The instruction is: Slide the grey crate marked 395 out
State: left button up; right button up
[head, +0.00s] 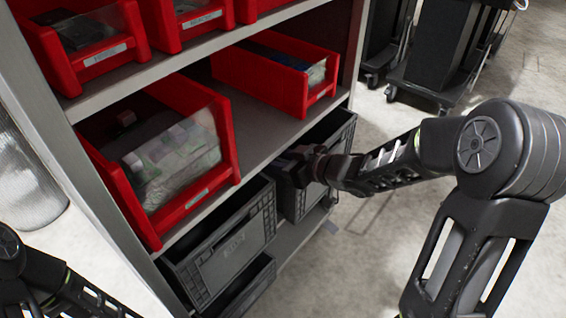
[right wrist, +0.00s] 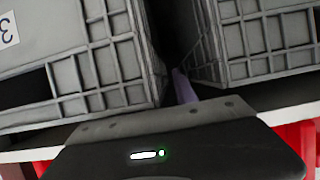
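Grey crates stand on the lower shelf in the head view: one nearer (head: 222,255) with an unreadable front mark, and one farther right (head: 338,133), partly behind my right gripper. My right gripper (head: 297,167) is at the front of the farther crate; contact is unclear. Another crate (right wrist: 262,40) is at right, across a narrow dark gap. My gripper's dark body fills the bottom; its fingers are not clear. The number 395 is not readable. My left gripper is out of view.
Red bins (head: 185,215) with packaged goods fill the shelves above the crates. Another grey crate (head: 250,292) is lower down. The shelf's grey upright (head: 45,130) is at left. Dark wheeled carts (head: 440,60) stand behind at right. The floor (head: 350,240) right of the shelf is clear.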

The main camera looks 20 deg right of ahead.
jog(key=shift+c, duration=0.2)
grip_shut()
dwell(1.3)
